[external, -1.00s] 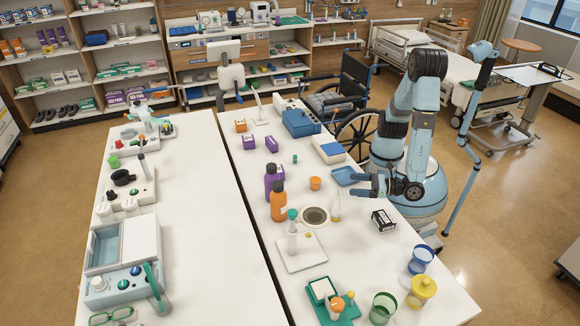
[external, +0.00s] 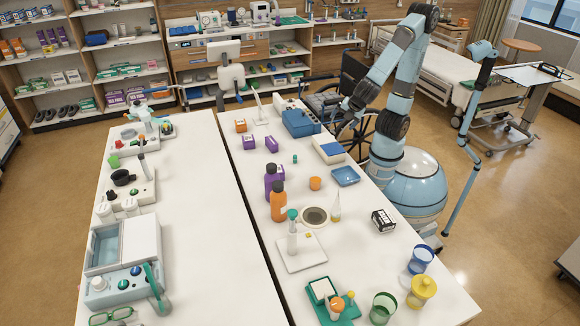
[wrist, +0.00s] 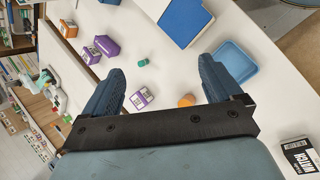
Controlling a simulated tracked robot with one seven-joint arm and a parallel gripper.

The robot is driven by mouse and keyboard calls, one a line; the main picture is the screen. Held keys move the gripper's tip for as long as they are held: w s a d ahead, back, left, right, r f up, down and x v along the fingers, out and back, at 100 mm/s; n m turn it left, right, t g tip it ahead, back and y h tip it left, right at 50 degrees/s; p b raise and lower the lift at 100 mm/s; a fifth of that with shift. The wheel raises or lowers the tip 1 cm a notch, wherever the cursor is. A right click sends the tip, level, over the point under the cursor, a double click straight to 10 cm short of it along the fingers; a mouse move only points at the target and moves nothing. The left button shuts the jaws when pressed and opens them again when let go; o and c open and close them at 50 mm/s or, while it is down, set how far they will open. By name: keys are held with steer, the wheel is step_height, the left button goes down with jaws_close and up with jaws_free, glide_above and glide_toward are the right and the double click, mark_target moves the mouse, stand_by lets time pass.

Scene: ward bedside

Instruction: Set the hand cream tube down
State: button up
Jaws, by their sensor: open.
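A small pale tube with a yellowish lower part (external: 335,207), which looks like the hand cream tube, stands upright on the white table (external: 350,265). It is just right of a round dark disc with a pale rim (external: 315,216), seemingly at its edge; I cannot tell whether they touch. The tube does not show in the wrist view. My gripper (external: 350,104) is raised above the far right part of the table, well away from the tube. In the wrist view my gripper (wrist: 160,72) has its fingers wide apart with nothing between them.
A blue tray (external: 345,176), an orange cup (external: 315,183) and a black-and-white box (external: 383,220) are near the tube. Purple (external: 270,180) and orange (external: 278,202) bottles stand to the left. A blue device (external: 300,123) stands farther back. The table front-right of the disc has free room.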

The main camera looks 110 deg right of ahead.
steer(key=s+d+r+m+t+y, duration=0.2)
steer(key=s+r+m+t+y, duration=0.2)
steer(key=m, duration=0.5)
steer(key=shift+s+d+r+y, duration=0.4)
steer(key=shift+s+r+y, duration=0.7)
steer(key=shift+s+r, duration=0.65)
